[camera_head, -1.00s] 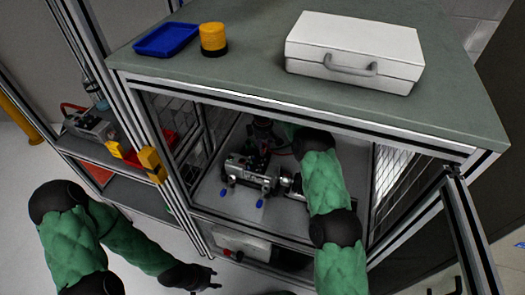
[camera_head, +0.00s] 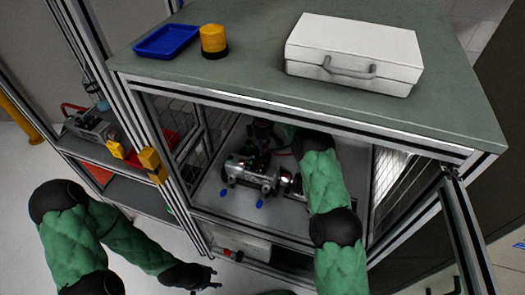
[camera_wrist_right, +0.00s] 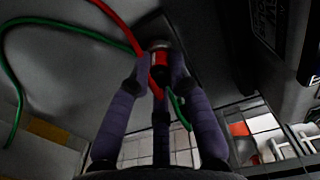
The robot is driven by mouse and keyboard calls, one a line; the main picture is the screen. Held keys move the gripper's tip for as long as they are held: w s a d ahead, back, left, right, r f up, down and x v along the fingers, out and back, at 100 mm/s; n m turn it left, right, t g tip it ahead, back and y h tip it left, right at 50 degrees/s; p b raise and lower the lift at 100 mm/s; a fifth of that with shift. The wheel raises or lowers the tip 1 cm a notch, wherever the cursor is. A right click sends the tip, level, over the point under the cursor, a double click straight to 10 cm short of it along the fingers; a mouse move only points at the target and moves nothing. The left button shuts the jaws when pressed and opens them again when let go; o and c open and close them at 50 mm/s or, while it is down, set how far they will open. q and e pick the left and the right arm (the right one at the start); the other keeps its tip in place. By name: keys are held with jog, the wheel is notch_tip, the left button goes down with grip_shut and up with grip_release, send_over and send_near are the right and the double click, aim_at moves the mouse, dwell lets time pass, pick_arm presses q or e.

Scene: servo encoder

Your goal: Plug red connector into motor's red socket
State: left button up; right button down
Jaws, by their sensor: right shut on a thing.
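In the right wrist view my right gripper (camera_wrist_right: 160,72) is shut on the red connector (camera_wrist_right: 160,60), with its dark fingers around it. The connector's far end is at a grey ring-like part (camera_wrist_right: 159,44) on a dark surface; I cannot tell whether it is seated or only near. A red cable (camera_wrist_right: 124,30) and a green cable (camera_wrist_right: 70,29) run close by. In the head view the grey motor assembly (camera_head: 248,175) stands inside the cabinet, and my right arm hides its own gripper and the red socket. My left gripper (camera_head: 216,279) is open and empty outside the cabinet, low in the view.
The cabinet's metal frame and top (camera_head: 260,75) enclose my right arm from above. A white case (camera_head: 352,50), a blue tray (camera_head: 167,41) and a yellow-black beacon (camera_head: 213,41) are on top. A shelf unit with a similar device (camera_head: 90,124) stands at the left.

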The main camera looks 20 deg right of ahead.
jog(key=shift+r, duration=0.2)
dwell(0.4)
jog(key=shift+r+p, duration=2)
jog(key=shift+r, duration=0.65)
